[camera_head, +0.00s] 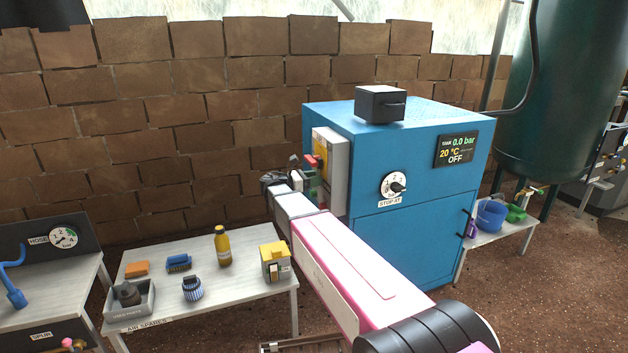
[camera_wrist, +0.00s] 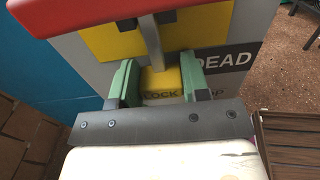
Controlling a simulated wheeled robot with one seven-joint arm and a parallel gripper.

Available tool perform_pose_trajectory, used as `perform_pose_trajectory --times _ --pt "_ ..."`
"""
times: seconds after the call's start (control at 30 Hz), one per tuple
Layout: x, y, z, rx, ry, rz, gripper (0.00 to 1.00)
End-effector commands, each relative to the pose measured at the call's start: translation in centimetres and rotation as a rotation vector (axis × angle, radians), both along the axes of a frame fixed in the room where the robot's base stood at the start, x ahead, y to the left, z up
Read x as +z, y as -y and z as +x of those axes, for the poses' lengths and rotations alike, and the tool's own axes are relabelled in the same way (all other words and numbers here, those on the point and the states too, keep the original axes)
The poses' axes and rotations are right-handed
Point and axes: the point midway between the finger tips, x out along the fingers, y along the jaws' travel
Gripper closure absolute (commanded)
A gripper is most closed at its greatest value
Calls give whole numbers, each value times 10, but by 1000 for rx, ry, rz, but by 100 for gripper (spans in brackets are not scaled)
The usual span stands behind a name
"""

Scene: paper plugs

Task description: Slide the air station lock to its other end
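The air station is the blue cabinet (camera_head: 420,240), with a grey switch panel (camera_head: 337,165) on its left side. In the wrist view a yellow lock piece (camera_wrist: 161,80) sits on the panel above a label reading LOCK. A grey bar runs up from it across a yellow plate towards a red handle. My gripper (camera_wrist: 160,90) is open, its green-padded fingers on either side of the yellow lock. I cannot tell whether either finger touches it. In the head view my arm hides much of the panel's lower front.
A dark box (camera_head: 380,103) stands on the cabinet, and a display there reads OFF. A white table (camera_head: 215,298) at the left holds a yellow bottle (camera_head: 222,246), brushes and a small yellow box (camera_head: 275,262). A brick wall (camera_head: 170,120) is behind.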

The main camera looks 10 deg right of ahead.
Motion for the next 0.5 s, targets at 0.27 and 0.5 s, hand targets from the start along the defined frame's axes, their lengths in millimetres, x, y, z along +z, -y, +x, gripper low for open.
perform_pose_trajectory --times 0.27,0.5 --pt "-17 0 0 0 -1 0 100" --pt "-28 0 0 0 -1 4 100"
